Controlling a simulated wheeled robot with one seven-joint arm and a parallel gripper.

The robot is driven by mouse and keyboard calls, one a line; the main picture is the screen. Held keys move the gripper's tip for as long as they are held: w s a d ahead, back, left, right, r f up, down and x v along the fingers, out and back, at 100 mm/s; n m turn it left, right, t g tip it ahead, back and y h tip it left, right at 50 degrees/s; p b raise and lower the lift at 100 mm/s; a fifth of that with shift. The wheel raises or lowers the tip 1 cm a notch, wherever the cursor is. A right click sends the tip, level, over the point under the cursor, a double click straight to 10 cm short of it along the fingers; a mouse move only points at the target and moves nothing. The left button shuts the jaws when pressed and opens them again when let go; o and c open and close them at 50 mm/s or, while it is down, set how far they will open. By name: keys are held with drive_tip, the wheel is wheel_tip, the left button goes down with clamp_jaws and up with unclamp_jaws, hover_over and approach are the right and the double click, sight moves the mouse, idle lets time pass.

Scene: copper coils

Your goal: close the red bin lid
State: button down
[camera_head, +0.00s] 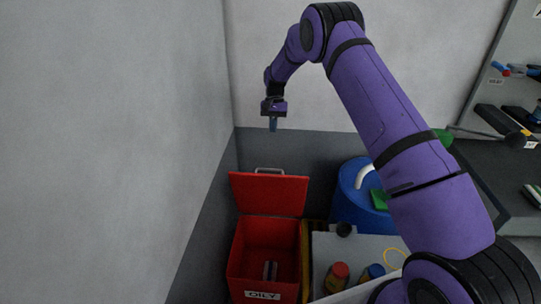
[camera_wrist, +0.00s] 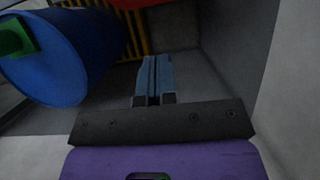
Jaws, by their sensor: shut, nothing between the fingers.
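The red bin (camera_head: 236,262) labelled "OILY" stands on the floor near the left wall. Its red lid (camera_head: 268,193) is open, tilted up at the back, with a grey handle (camera_head: 268,171) on its top edge. A small dark item (camera_head: 269,271) is inside the bin. My gripper (camera_head: 273,125) is shut and empty, pointing down, high above the open lid and apart from it. In the wrist view its closed blue-grey fingers (camera_wrist: 154,77) show in the middle. A bit of red shows at the top edge there; I cannot tell which part it is.
A blue drum (camera_head: 349,207) stands right of the bin. A light-topped cabinet (camera_head: 330,251) beside the bin carries bottles (camera_head: 337,277). Walls bound the left and back. A dark bench (camera_head: 495,175) and tool board are at right. The air above the bin is clear.

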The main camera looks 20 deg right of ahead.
drive_tip(key=s+a+r+x, duration=0.1)
drive_tip(key=s+x, duration=0.1)
drive_tip(key=x, duration=1)
drive_tip(key=shift+s+f, duration=0.4)
drive_tip(key=shift+s+a, duration=0.1)
drive_tip(key=shift+a, duration=0.1)
